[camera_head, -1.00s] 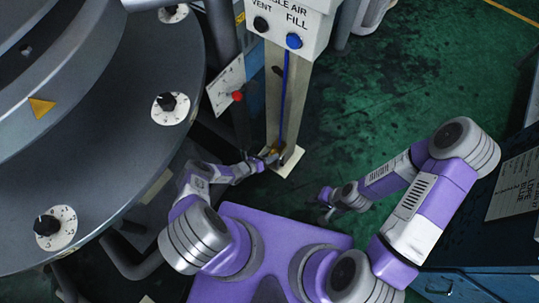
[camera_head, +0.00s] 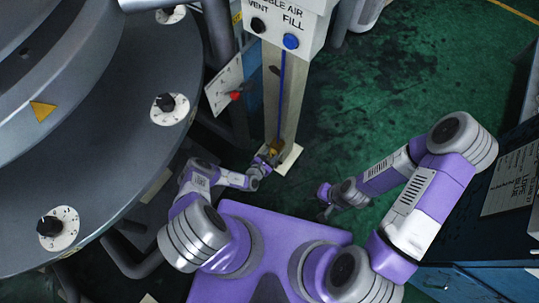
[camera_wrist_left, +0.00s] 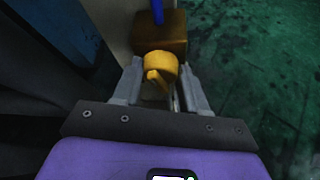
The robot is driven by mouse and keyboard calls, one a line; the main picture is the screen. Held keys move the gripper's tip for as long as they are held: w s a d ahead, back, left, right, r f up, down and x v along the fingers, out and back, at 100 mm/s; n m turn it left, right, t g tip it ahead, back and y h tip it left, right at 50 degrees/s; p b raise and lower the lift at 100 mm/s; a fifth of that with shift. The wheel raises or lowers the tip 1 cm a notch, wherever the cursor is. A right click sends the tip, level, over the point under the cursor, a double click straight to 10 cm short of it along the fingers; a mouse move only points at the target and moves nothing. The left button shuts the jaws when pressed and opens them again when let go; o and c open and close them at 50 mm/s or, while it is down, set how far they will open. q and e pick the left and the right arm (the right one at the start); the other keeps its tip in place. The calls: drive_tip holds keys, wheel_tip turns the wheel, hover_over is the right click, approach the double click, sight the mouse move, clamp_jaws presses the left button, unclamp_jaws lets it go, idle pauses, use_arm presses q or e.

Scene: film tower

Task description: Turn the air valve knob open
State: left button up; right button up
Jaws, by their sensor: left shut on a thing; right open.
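The air valve knob is a yellow knob (camera_wrist_left: 158,68) in front of a brown valve block (camera_wrist_left: 160,32) low on a pale post. It sits between the fingers of my left gripper (camera_wrist_left: 158,92), which is shut on it. In the head view my left gripper (camera_head: 262,163) reaches the brass-coloured valve (camera_head: 274,147) near the foot of the post (camera_head: 290,95); the knob itself is mostly hidden there. My right gripper (camera_head: 325,203) is open and empty, apart from the post over the green floor.
A blue hose (camera_head: 281,100) runs down the post from a white box (camera_head: 292,30) marked FILL. A large grey round machine with dials (camera_head: 168,108) fills the left. A dark blue cabinet (camera_head: 500,235) stands at the right. Green floor (camera_head: 400,80) is clear between.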

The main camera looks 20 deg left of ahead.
use_arm(q)
drive_tip(key=shift+s+d+f+m+t+y+b, duration=0.1)
drive_tip(key=shift+d+m+t+y+b, duration=0.1)
drive_tip(key=shift+m+t+y+b, duration=0.55)
drive_tip(key=shift+m+g, duration=0.25)
drive_tip(key=shift+m, duration=0.2)
drive_tip(key=o, duration=1)
drive_tip(key=shift+o, duration=0.2)
drive_tip(key=d+p+v, duration=0.1)
drive_tip(key=p+v, duration=0.2)
drive_tip(key=v, duration=0.4)
drive_tip(key=shift+s+a+p, duration=0.2)
drive_tip(key=shift+a+p, duration=0.2)
drive_tip(key=shift+a, duration=0.1)
